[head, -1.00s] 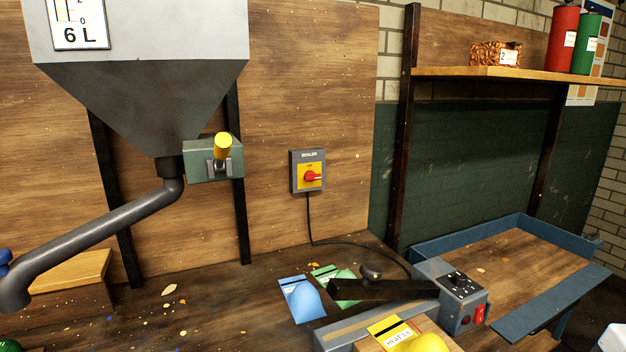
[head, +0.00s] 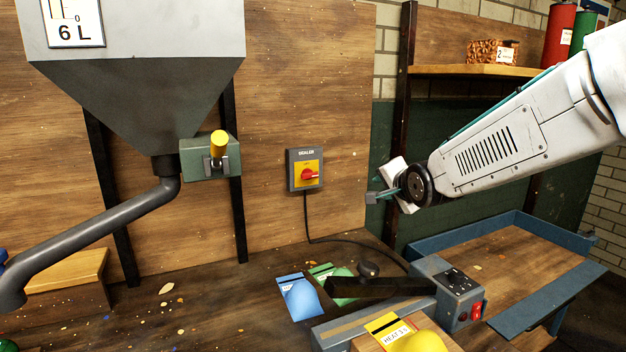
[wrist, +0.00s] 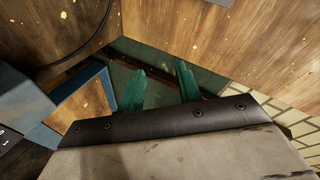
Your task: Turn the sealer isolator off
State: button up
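The sealer isolator (head: 305,170) is a grey box with a yellow plate, fixed on the wooden back panel in the head view. Its red rotary handle (head: 309,175) lies about level, pointing right. A black cable runs down from the box to the sealer (head: 447,291) on the bench. My gripper (head: 372,197) is to the right of the isolator and a little lower, well apart from it. In the wrist view its two green fingers (wrist: 158,88) stand apart with nothing between them. The isolator does not show in the wrist view.
A hopper (head: 140,90) with a yellow-handled valve and a bent pipe stands left of the isolator. Blue and green pouches (head: 300,297) lie on the bench below. A blue-edged tray (head: 520,265) is at right. The panel around the isolator is clear.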

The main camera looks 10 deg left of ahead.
aim_at(311, 176)
jog(key=w+a+f+m+y, duration=0.1)
jog(key=w+a, duration=0.3)
jog(key=a, duration=0.2)
jog(key=w+a+f+t+y, duration=0.1)
jog(key=w+a+y, duration=0.1)
jog(key=w+a, duration=0.2)
jog(key=w+a+f+m+t+y, duration=0.1)
jog(key=w+a+y, duration=0.1)
jog(key=w+a, duration=0.3)
jog(key=shift+a+f+m, duration=0.15)
jog(key=shift+a+m, duration=0.15)
jog(key=shift+a, duration=2.05)
jog(key=shift+c, duration=0.3)
grip_shut()
